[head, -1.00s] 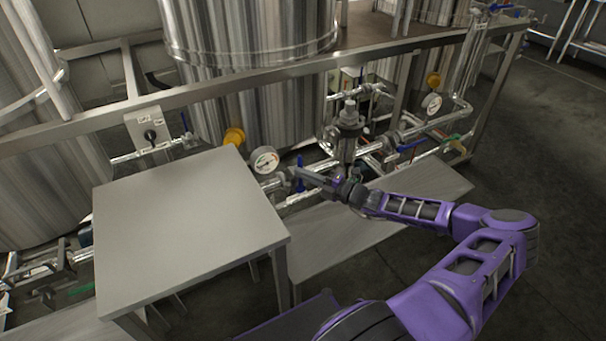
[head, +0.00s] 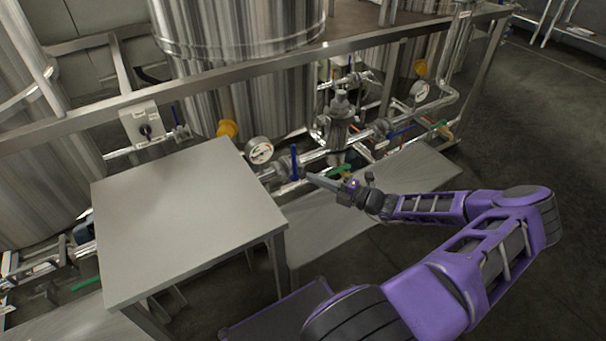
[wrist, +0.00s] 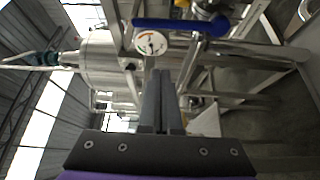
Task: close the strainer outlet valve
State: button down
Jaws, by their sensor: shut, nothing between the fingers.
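The strainer (head: 340,122) is a grey upright body on the pipe run in the head view. A blue lever (head: 294,163) stands upright, across the pipe, to its left by the pressure gauge. Another blue lever (head: 402,132) to its right lies roughly along the pipe. I cannot tell from labels which is the outlet valve. My gripper (head: 311,177) is shut and empty, its tips just right of and below the left lever; contact is not clear. In the wrist view a blue lever (wrist: 180,24) crosses beyond the fingertips (wrist: 161,74), apart from them in the picture.
A grey table (head: 185,215) stands left of my arm. A pressure gauge (head: 260,151) is beside the left lever. A green handle (head: 340,171) sits low behind my gripper. A frame rail (head: 240,75) runs above the pipes. Floor at right is open.

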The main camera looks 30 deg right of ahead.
aim_at(293, 158)
jog(key=a+b+x, duration=0.1)
jog(key=b+x, duration=0.5)
jog(key=x, duration=0.4)
jog(key=shift+n, duration=0.3)
jog(key=shift+w+d, duration=0.15)
jog(key=shift+d, duration=2.15)
jog(key=shift+d, duration=0.1)
jog(key=shift+w+d, duration=0.1)
jog(key=shift+d, duration=0.5)
jog(key=shift+r+p, duration=0.1)
jog(key=shift+p, duration=0.25)
